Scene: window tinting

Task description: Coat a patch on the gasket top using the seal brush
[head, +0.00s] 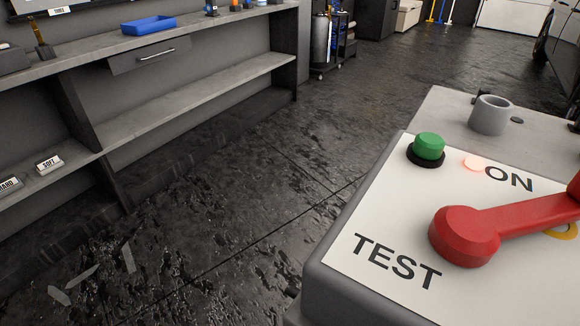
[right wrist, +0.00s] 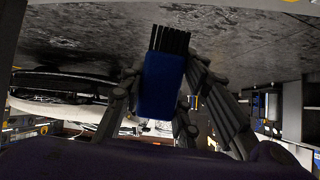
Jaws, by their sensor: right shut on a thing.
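In the right wrist view my right gripper (right wrist: 166,80) is shut on the seal brush (right wrist: 162,88), with fingers on both sides of its blue body. The brush's dark bristles (right wrist: 170,40) point to the top of that view, toward a mottled grey surface. I cannot tell whether they touch it. The gasket cannot be made out for certain in either view. Neither gripper shows in the head view, and my left gripper is not in view.
A grey machine (head: 467,110) at the right carries a green button (head: 429,146), a lit red lamp (head: 474,162), a red lever (head: 465,236) and a grey cup (head: 490,115). A shelf unit (head: 190,105) with a blue tray (head: 147,25) stands left.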

